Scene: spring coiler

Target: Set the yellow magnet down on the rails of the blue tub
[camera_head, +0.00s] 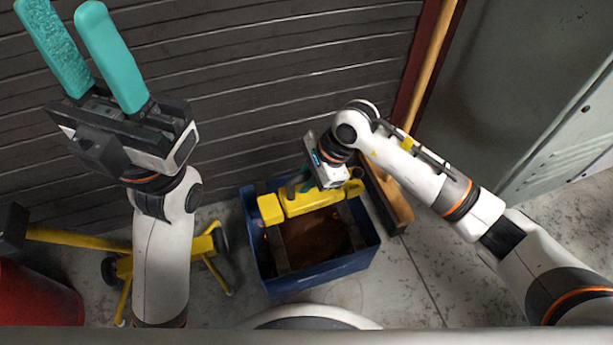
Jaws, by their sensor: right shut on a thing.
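The yellow magnet (312,201) is a long yellow bar lying across the far part of the blue tub (322,275). Dark rails (277,250) run from front to back inside the tub, and the magnet is over them; I cannot tell whether it touches them. My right gripper (299,187) is shut on the magnet from above, near its middle, and its wrist hides part of the bar. My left gripper (80,50) is raised at the upper left, empty, with its two teal fingers apart, far from the tub.
A yellow stand (120,262) with dark wheels is left of the tub, beside a red container (35,295). A broom head (389,203) stands close on the tub's right. A grey cabinet (560,130) is at right. Slatted wall (260,90) stands behind. Concrete floor is clear at front right.

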